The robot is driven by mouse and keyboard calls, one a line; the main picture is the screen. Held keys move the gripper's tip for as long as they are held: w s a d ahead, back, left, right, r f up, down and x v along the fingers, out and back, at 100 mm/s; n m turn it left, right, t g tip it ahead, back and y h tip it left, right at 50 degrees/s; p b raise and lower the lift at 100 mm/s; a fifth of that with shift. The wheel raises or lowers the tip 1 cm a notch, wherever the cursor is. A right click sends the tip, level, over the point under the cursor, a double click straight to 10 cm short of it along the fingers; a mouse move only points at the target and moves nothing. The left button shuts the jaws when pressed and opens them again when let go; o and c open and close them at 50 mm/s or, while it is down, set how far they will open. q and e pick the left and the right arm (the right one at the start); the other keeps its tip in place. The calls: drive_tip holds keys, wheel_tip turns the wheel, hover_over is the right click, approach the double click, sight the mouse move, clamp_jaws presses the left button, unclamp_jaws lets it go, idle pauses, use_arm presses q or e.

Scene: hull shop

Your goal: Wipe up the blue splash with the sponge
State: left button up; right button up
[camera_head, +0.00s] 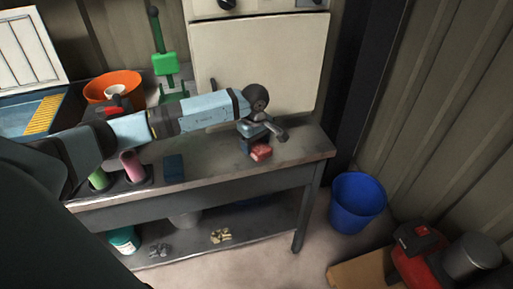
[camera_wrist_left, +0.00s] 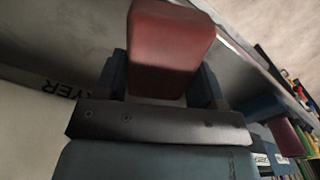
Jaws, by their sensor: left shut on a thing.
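My left gripper (camera_head: 257,143) is above the right part of the grey workbench (camera_head: 222,163), near its front edge. It is shut on a red block (camera_head: 262,153), which looks like the sponge. In the left wrist view the red block (camera_wrist_left: 170,45) sits between the two blue fingers. I cannot tell whether the block touches the benchtop. No blue splash shows clearly on the bench. A dark bluish patch (camera_head: 251,202) shows on the lower shelf, but I cannot tell what it is. My right gripper is not in view.
A dark blue block (camera_head: 173,168) lies on the bench left of the gripper. A blue bucket (camera_head: 357,203) stands on the floor to the right. The bench's right end looks clear.

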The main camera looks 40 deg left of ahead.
use_arm(q)
wheel_tip(320, 180, up, 3)
drive_tip(key=shift+f+p, duration=0.15)
drive_tip(key=shift+p, duration=0.3)
wheel_tip(320, 180, up, 2)
drive_tip(key=shift+r+p, duration=0.1)
drive_tip(key=shift+p, duration=0.3)
drive_tip(key=shift+r, duration=0.1)
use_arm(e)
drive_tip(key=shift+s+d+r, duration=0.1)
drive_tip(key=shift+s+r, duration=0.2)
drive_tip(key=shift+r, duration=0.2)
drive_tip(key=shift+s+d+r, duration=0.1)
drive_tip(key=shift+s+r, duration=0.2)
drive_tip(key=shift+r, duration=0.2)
